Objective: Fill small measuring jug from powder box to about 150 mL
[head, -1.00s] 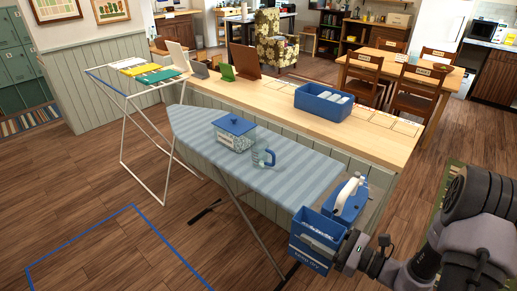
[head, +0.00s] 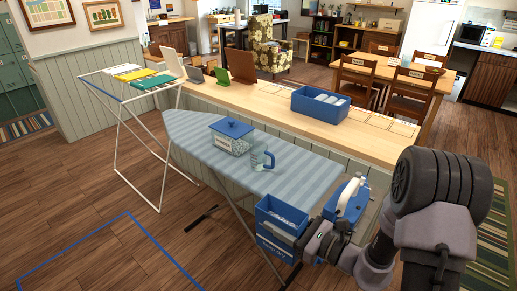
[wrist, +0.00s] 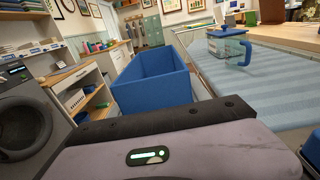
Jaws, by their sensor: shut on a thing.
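My gripper (head: 305,240) is shut on the blue powder box (head: 276,231), holding it roughly upright beside the ironing board's near edge. The box is open at the top, with pale contents showing inside in the head view. In the wrist view the box (wrist: 150,82) stands just beyond my gripper (wrist: 160,112); its contents are hidden there. The small clear measuring jug (head: 259,159) with a blue handle stands on the board, apart from the box. It also shows in the wrist view (wrist: 228,46). Its fill level is too small to read.
A clear container with a blue lid (head: 231,139) stands behind the jug on the striped ironing board (head: 200,150). A blue and white iron (head: 347,198) sits at the board's right end. A blue bin (head: 320,104) is on the wooden counter (head: 270,91). The board's middle is partly clear.

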